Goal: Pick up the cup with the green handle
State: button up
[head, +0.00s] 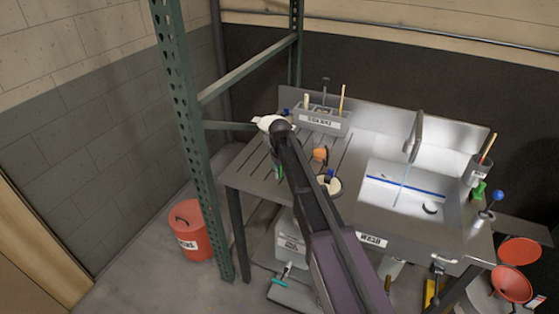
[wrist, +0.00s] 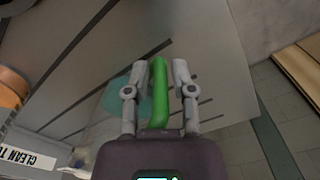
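The green handle (wrist: 159,95) stands between the two fingers of my gripper (wrist: 160,72) in the wrist view. Narrow gaps show on both sides of it, so the fingers look open around it and not closed on it. A pale teal round shape (wrist: 116,108) lies beside the handle, partly hidden by the left finger; it may be the cup's body. In the head view my arm reaches over the left part of the grey slotted bench (head: 243,174) and hides most of the gripper area.
A grey labelled caddy (head: 322,124) with tools stands at the bench's back. An orange item (head: 320,154) and a white round container (head: 327,186) sit right of my arm. A sink (head: 405,190) is farther right. A green rack post (head: 193,130) stands at left; a red bucket (head: 190,230) is on the floor.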

grip_shut()
jog(key=shift+r+p, duration=0.4)
jog(key=shift+r+p, duration=1.6)
jog(key=s, duration=0.2)
jog(key=s+d, duration=0.1)
jog(key=shift+s+d, duration=0.15)
jog(key=shift+s, duration=0.2)
jog(key=s+d+r+p, duration=0.1)
jog(key=s+d, duration=0.3)
jog(key=s, duration=0.7)
jog(key=shift+s, duration=0.15)
jog(key=shift+s, duration=0.25)
dwell(0.5)
